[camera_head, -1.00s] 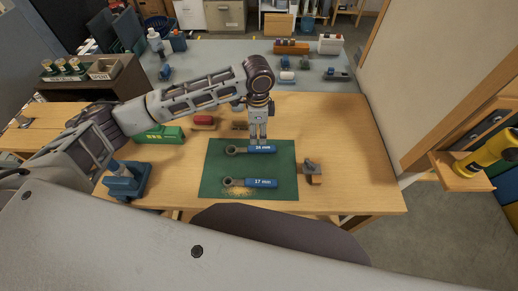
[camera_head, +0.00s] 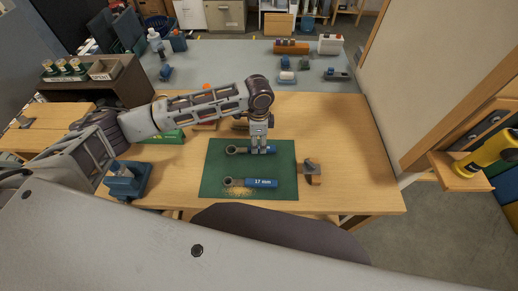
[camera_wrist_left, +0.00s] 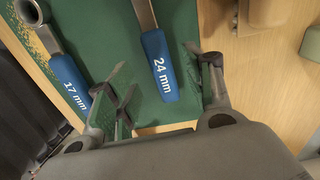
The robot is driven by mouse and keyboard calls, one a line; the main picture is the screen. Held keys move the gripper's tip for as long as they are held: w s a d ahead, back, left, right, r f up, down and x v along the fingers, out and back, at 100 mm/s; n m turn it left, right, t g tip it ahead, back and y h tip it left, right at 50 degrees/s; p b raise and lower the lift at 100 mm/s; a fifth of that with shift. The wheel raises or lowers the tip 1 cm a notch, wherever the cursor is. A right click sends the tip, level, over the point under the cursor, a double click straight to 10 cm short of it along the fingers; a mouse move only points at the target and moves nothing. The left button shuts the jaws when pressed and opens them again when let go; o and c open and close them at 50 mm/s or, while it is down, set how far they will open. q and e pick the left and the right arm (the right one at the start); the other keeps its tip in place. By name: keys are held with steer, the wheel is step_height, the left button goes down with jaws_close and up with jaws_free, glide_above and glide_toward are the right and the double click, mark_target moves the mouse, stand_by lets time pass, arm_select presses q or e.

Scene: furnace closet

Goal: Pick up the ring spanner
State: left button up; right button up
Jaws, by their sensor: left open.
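Two spanners with blue handles lie on a green mat (camera_head: 213,170). The far one, the 24 mm spanner (camera_head: 236,150), also shows in the left wrist view (camera_wrist_left: 157,60), where its head is out of frame. The near one, the 17 mm spanner (camera_head: 262,183), lies nearer me; its ring end shows in the left wrist view (camera_wrist_left: 68,75). My left gripper (camera_head: 259,151) is open, pointing down at the 24 mm handle. In the wrist view its fingers (camera_wrist_left: 160,72) stand on either side of that handle, with gaps visible. My right gripper is not in view.
A small grey-brown block-like tool (camera_head: 313,172) sits at the mat's right edge. A blue holder (camera_head: 127,180) stands at the left, and a green box (camera_head: 165,136) is behind it, partly under my arm. The right of the wooden table (camera_head: 355,150) is clear.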

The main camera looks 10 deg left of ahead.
mark_target(259, 148)
arm_select(q)
steer(key=shift+f, duration=2)
steer(key=shift+c, duration=0.4)
jaws_close()
